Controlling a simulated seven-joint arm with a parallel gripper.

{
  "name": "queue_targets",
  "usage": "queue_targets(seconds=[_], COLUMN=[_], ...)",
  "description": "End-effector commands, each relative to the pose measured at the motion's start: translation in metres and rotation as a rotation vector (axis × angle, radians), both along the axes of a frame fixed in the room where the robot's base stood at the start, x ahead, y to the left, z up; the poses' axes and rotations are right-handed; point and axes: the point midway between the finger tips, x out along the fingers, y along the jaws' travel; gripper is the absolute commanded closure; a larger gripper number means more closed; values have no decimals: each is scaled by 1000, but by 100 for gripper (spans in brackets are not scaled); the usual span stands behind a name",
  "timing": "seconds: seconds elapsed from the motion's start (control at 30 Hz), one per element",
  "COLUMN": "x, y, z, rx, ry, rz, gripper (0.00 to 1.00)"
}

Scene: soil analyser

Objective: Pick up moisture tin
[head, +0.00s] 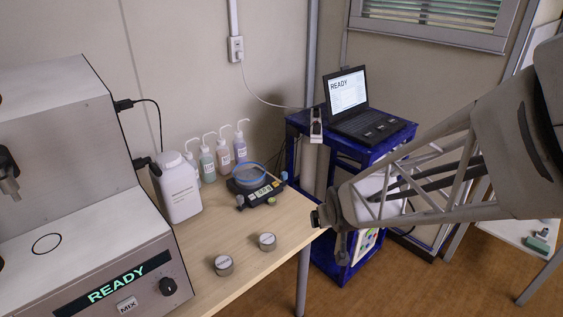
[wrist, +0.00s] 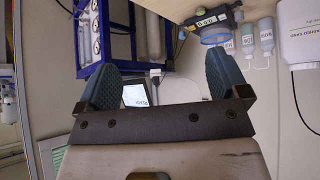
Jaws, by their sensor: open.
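Two small round metal tins with pale labelled lids stand near the front edge of the wooden table in the head view. One moisture tin (head: 223,265) is nearer the analyser, and the other tin (head: 267,241) is a little farther right and back. Both stand upright and apart. My gripper (head: 318,216) is to the right of the tins, at the table's right corner. In the wrist view my gripper (wrist: 170,75) has its two blue-grey fingers wide apart with nothing between them. No tin shows clearly in the wrist view.
A soil analyser (head: 90,220) reading READY stands at the left. A large white bottle (head: 180,190), several wash bottles (head: 208,165) and a scale (head: 258,192) with a blue-rimmed dish stand behind the tins. A blue cart (head: 340,140) with a laptop (head: 352,105) is beyond the table. The table front (head: 225,295) is clear.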

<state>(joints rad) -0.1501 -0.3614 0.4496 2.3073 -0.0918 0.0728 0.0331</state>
Motion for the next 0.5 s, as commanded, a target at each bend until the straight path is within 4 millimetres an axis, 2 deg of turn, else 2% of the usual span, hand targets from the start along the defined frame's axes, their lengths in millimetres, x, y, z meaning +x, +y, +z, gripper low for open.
queue_targets(seconds=[0.03,0.23,0.5], x=[11,48,72], y=[10,48,102], z=[-16,-67,-143], rx=[4,38,107], ry=[-21,-145,-302], rz=[20,97,203], gripper=[7,7,7])
